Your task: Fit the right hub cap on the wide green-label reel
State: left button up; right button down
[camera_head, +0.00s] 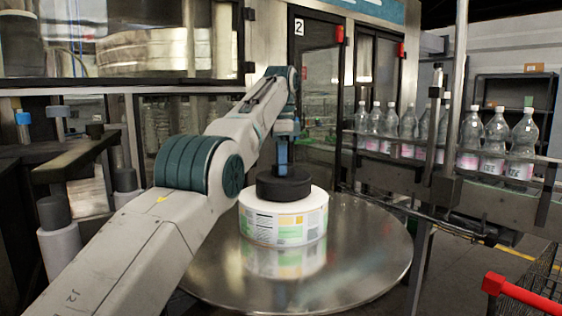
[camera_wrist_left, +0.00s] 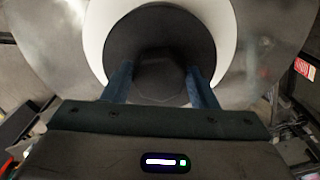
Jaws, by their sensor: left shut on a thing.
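The wide reel (camera_head: 285,222) has a white label band with green, yellow and grey print and lies flat on the round steel turntable (camera_head: 375,245). A black hub cap (camera_head: 284,186) is on top of the reel, over its middle; I cannot tell whether it is fully seated. My left gripper (camera_head: 284,165) comes down from above and is shut on the cap's upper part. In the left wrist view the two blue fingers (camera_wrist_left: 160,85) stand either side of the dark cap (camera_wrist_left: 160,40), with the white reel (camera_wrist_left: 95,40) around it. My right gripper is not in view.
Bottles (camera_head: 495,140) with pink labels stand on a railed conveyor at the right. A dark post with a cap-like top (camera_head: 54,212) and a white roll (camera_head: 60,250) stand at the left. A red handle (camera_head: 493,284) shows at the lower right. The turntable's right side is clear.

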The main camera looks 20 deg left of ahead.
pick_arm(q)
jog(key=o, duration=1.3)
jog(key=shift+c, duration=0.2)
notch_tip(320, 180, up, 3)
jog(key=p, duration=0.2)
jog(key=shift+f+p, duration=0.1)
jog(key=shift+p, duration=0.3)
notch_tip(320, 180, up, 3)
jog(key=p, duration=0.2)
jog(key=shift+f+p, duration=0.15)
jog(key=shift+p, duration=0.2)
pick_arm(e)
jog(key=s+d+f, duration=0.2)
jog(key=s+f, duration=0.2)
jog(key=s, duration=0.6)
pick_arm(q)
notch_tip(320, 180, up, 5)
jog(key=p, duration=0.5)
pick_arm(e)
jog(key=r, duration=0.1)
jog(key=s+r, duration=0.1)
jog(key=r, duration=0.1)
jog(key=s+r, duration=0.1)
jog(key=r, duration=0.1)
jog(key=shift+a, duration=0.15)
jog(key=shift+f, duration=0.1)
